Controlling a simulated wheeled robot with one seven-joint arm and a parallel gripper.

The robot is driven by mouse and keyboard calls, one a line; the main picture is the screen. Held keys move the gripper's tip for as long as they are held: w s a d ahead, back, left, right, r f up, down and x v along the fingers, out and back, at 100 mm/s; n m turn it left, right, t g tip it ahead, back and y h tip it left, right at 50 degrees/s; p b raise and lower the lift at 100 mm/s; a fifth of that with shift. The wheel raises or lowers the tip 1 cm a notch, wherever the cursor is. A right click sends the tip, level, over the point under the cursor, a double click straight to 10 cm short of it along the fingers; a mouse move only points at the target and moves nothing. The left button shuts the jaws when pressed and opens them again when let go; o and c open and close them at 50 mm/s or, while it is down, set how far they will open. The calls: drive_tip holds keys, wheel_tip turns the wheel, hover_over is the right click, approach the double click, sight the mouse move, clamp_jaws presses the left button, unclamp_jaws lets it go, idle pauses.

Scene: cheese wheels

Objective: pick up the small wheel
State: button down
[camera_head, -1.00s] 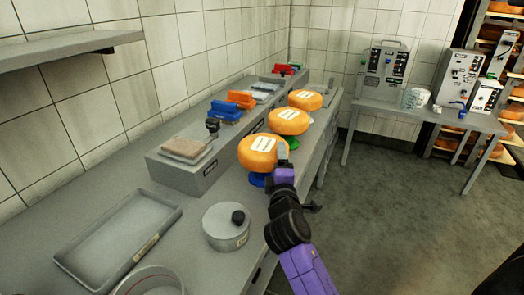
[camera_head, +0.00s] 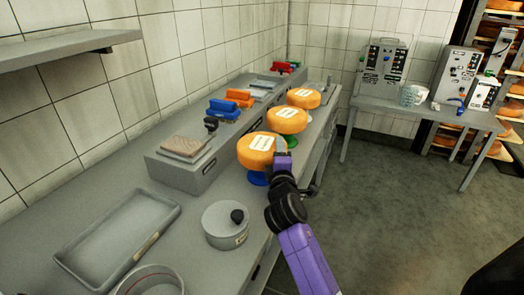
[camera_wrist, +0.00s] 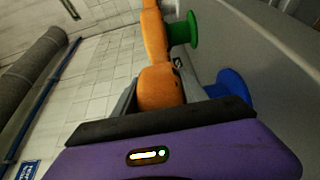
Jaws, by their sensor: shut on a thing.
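Three orange cheese wheels with pale labels stand in a row along the bench's right edge. The near wheel (camera_head: 262,150) is above a blue stand (camera_head: 258,179), the middle wheel (camera_head: 287,120) is on a green stand (camera_head: 290,139), and the far wheel (camera_head: 304,98) looks smallest, being furthest away. My gripper (camera_head: 280,147) is shut on the near wheel's right edge. In the wrist view the near wheel (camera_wrist: 158,88) sits between the fingers, with the blue stand (camera_wrist: 232,84) and green stand (camera_wrist: 184,32) beyond. I cannot tell whether the near wheel touches its stand.
A side table (camera_head: 440,115) holds machines and a jug. The floor to the right is clear.

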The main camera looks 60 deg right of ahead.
wheel_tip(320, 180, up, 23)
drive_tip(key=p, duration=0.7)
drive_tip(key=shift+r, duration=0.2)
idle(0.8)
